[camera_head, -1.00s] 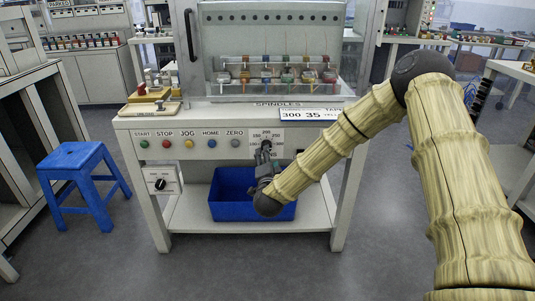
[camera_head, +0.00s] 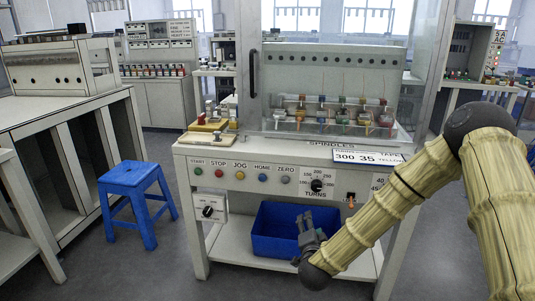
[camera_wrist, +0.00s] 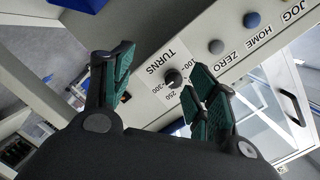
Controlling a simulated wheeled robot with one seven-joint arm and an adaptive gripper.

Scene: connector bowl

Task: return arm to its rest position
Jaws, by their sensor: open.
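My gripper (camera_head: 305,222) is low in front of the white spindle machine (camera_head: 290,165), before the blue bin on its lower shelf. In the wrist view my gripper (camera_wrist: 160,85) has its two green-padded fingers spread apart, with nothing held between them. The black TURNS knob (camera_wrist: 172,78) shows between the fingers, beyond them and apart. In the head view the TURNS knob (camera_head: 317,185) is on the front panel, above my gripper. My bamboo-textured arm reaches in from the right side.
The blue bin (camera_head: 270,245) stands on the machine's lower shelf. A switch box (camera_head: 209,207) sticks out at the machine's left leg. A blue stool (camera_head: 137,190) stands to the left, beside a long bench (camera_head: 60,110). Open floor lies between the stool and the machine.

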